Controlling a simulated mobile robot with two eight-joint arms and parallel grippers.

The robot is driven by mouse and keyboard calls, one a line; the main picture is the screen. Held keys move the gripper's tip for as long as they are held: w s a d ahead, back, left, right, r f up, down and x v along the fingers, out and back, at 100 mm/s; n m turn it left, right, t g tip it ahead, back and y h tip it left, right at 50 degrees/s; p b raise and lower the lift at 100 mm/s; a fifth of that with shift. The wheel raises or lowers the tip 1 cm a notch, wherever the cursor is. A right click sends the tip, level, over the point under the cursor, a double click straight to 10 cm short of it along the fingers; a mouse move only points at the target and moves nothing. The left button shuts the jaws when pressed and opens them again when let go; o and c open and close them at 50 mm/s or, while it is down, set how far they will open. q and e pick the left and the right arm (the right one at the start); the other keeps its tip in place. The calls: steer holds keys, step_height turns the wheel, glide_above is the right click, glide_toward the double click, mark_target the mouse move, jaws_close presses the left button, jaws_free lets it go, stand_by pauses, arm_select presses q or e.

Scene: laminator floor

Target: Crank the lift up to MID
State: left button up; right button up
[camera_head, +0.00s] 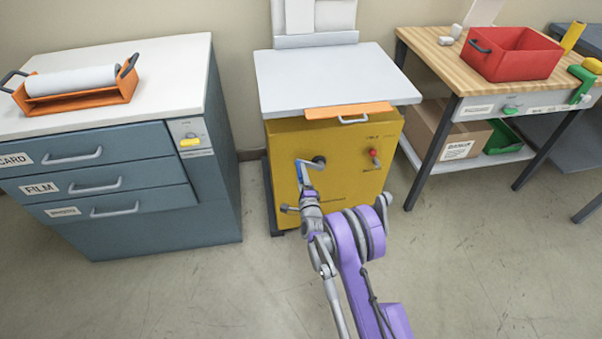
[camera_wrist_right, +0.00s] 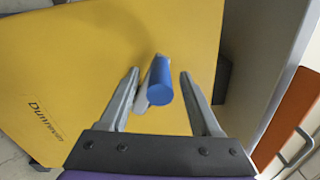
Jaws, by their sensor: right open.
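The yellow lift cabinet (camera_head: 345,185) stands in the middle under a light grey top (camera_head: 335,75). On its front, a dark hub (camera_head: 319,161) carries the crank with a blue handle (camera_head: 301,171) on its left side. My right gripper (camera_head: 304,188) is at the blue handle. In the right wrist view, the blue handle (camera_wrist_right: 159,82) points toward the camera between the two spread fingers of the gripper (camera_wrist_right: 160,76), with gaps visible on both sides. The cabinet front (camera_wrist_right: 70,60) fills the background there. No MID mark is readable. My left gripper is out of view.
A red knob (camera_head: 373,152) sits right of the crank. An orange strip with a grey handle (camera_head: 353,120) lies under the lift top. A drawer cabinet (camera_head: 110,200) stands left; a wooden bench (camera_head: 430,48) with a red bin (camera_head: 510,57) stands right. Floor in front is clear.

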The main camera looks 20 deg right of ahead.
steer(key=v, duration=0.9)
steer(key=shift+s, duration=0.3)
steer(key=shift+r, duration=0.1)
